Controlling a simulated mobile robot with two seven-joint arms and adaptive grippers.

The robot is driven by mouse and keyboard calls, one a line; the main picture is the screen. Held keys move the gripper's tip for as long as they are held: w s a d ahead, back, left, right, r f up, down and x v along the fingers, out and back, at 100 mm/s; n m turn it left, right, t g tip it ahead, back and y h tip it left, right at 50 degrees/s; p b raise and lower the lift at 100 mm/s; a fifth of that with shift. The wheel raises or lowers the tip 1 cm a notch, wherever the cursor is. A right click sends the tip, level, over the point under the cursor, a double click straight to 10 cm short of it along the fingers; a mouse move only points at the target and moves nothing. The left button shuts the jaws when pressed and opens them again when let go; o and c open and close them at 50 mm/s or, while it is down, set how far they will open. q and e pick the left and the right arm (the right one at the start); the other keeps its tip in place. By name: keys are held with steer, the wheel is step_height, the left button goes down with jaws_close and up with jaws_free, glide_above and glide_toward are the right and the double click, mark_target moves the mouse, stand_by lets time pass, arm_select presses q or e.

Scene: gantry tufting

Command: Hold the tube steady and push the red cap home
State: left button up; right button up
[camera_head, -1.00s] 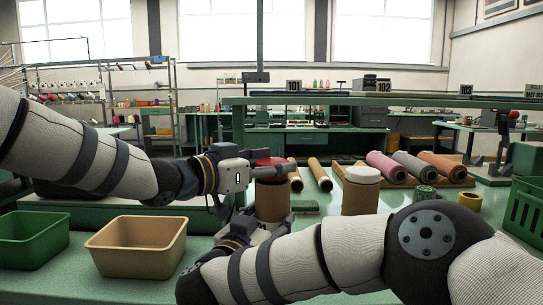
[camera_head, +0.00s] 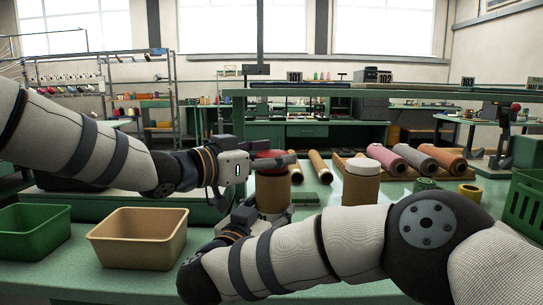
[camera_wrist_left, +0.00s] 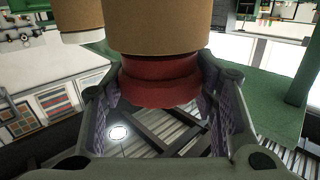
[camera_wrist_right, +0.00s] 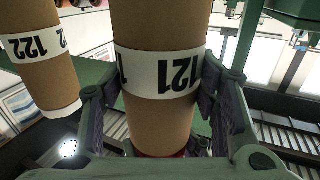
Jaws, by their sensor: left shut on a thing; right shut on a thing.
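The brown tube (camera_head: 273,190) stands upright on the green bench, with the red cap (camera_head: 266,154) at its top end. My left gripper (camera_head: 272,163) is shut on the cap from the left. In the left wrist view, the cap (camera_wrist_left: 160,88) sits between the fingers, with a narrower red band between its wide rim and the tube (camera_wrist_left: 155,28). My right gripper (camera_head: 268,216) is shut around the tube lower down. In the right wrist view, the tube (camera_wrist_right: 160,120) carries a white label reading 121, upside down, and a little red shows at its far end.
A second brown tube (camera_head: 360,189) with a white cap stands to the right; its label reads 122 in the right wrist view. A tan bin (camera_head: 137,240) and a green bin (camera_head: 36,232) stand at the left. Rolls (camera_head: 412,158) lie on a rack behind.

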arm_select(q)
steer(key=shift+d+f, duration=0.1)
steer(key=shift+f, duration=0.65)
stand_by(0.6)
steer(key=o, duration=1.1)
steer(key=shift+f, duration=0.1)
steer(key=shift+s, duration=0.1)
steer(key=v, duration=0.8)
steer(key=r+v, duration=0.1)
steer(key=v, duration=0.3)
